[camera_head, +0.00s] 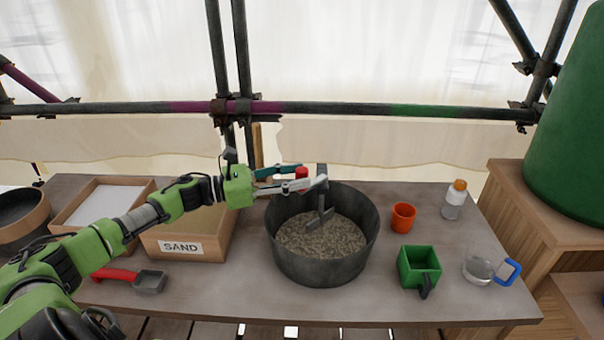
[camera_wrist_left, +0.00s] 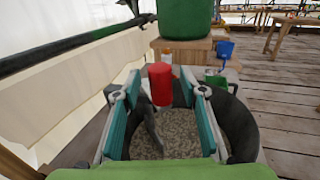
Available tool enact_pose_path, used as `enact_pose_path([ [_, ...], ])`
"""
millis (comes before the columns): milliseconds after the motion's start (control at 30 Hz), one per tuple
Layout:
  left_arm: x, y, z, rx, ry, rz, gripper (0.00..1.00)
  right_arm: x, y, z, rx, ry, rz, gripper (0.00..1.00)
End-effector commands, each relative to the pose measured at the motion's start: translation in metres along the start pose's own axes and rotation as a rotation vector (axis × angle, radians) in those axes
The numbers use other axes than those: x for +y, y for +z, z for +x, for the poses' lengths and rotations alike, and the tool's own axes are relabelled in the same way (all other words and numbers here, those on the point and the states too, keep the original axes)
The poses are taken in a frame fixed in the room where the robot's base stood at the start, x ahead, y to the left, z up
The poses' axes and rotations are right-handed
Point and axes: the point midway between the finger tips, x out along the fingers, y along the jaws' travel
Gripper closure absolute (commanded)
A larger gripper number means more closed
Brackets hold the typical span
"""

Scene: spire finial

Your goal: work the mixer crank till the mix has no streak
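The mixer is a dark round tub (camera_head: 285,245) on the table, with a grey-brown speckled mix (camera_head: 322,238) inside. No clear streak shows in the mix at this size. A grey paddle (camera_head: 320,218) reaches down into the tub from the crank. The crank's red knob (camera_head: 302,173) stands above the tub's left back rim. My left gripper (camera_head: 296,180) is at the knob with its fingers apart. In the left wrist view the red knob (camera_wrist_left: 160,85) shows between the two fingertips, with a gap on each side. My right gripper is out of view.
A sand box (camera_head: 190,247), a second tray (camera_head: 105,203) and a red-handled scoop (camera_head: 150,281) are on the left. An orange cup (camera_head: 403,217), a green box (camera_head: 418,266), a clear jug (camera_head: 480,268) and a bottle (camera_head: 454,201) stand right of the tub. Scaffold bars run behind.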

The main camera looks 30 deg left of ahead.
Motion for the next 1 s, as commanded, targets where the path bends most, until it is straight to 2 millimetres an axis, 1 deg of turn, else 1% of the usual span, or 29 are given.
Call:
enact_pose_path([
  [33, 0.000, 0.002, 0.006, -0.004, 0.000, -0.001, 0.62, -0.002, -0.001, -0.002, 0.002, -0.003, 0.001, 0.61],
  [200, 0.000, 0.001, 0.016, -0.001, 0.000, 0.000, 0.62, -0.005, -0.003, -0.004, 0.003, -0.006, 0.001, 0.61],
  [533, 0.000, 0.000, 0.019, 0.001, 0.000, -0.001, 0.62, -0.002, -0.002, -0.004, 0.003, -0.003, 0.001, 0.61],
  [567, 0.000, 0.000, 0.019, 0.001, 0.000, -0.001, 0.64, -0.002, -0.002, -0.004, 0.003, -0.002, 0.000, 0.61],
  [600, 0.000, 0.000, 0.019, 0.001, -0.001, -0.001, 0.75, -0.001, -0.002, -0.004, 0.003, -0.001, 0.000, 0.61],
  [667, 0.000, 0.000, 0.019, 0.000, -0.001, -0.001, 0.90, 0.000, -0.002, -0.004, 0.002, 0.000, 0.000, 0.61],
  [700, 0.000, 0.000, 0.019, 0.000, -0.001, -0.001, 1.00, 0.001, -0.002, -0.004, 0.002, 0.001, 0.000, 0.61],
  [1000, -0.002, 0.001, 0.019, 0.000, 0.012, -0.001, 1.00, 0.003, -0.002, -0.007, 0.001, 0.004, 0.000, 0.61],
])
